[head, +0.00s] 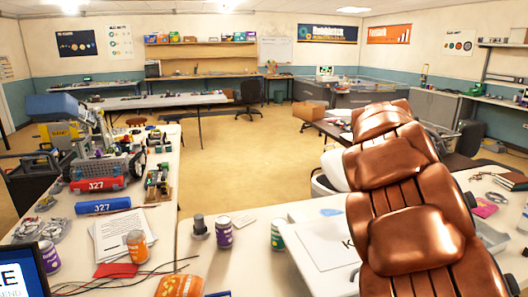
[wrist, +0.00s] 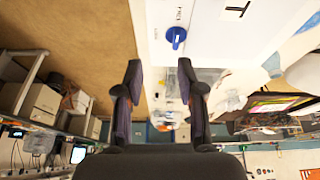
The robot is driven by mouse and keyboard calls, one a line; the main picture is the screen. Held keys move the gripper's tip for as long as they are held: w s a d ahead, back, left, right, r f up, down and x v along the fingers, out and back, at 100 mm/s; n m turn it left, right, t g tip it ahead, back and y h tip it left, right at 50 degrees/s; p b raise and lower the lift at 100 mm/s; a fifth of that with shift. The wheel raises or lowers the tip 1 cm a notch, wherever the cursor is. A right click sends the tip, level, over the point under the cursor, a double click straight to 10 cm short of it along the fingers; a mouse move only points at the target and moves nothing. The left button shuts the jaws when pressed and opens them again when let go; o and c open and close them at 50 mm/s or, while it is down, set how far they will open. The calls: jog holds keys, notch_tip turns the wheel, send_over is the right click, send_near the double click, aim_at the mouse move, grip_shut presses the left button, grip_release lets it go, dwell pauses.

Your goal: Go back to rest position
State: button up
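My gripper (wrist: 160,66) shows in the wrist view with its two dark fingers apart and nothing between them. The wrist picture appears upside down. A white surface with a blue round object (wrist: 176,37) lies beyond the fingertips, apart from them. In the head view my copper-coloured arm rises on the right side, over the white table. My gripper itself cannot be made out there, so its exact height and place are unclear.
Open floor (head: 245,160) lies beyond. A cardboard box (head: 309,112) stands farther back.

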jog(key=s+a+f+n+g+y+p, duration=0.1)
jog(key=s+a+n, duration=0.4)
jog(key=s, duration=0.6)
jog(key=s+a+f+n+y, duration=0.1)
jog(key=s+a+f+n, duration=0.3)
jog(key=s, duration=0.7)
jog(key=s+a+f+n+g+y+p, duration=0.1)
jog(key=s+a+n, duration=0.4)
jog(key=s, duration=0.6)
notch_tip(320, 180, down, 2)
jog(key=a+y, duration=0.1)
jog(key=a, duration=0.1)
jog(key=shift+s+a+n+g+p, duration=0.15)
jog(key=shift+a+n+g+p, duration=0.15)
jog(key=shift+a+n+p, duration=0.1)
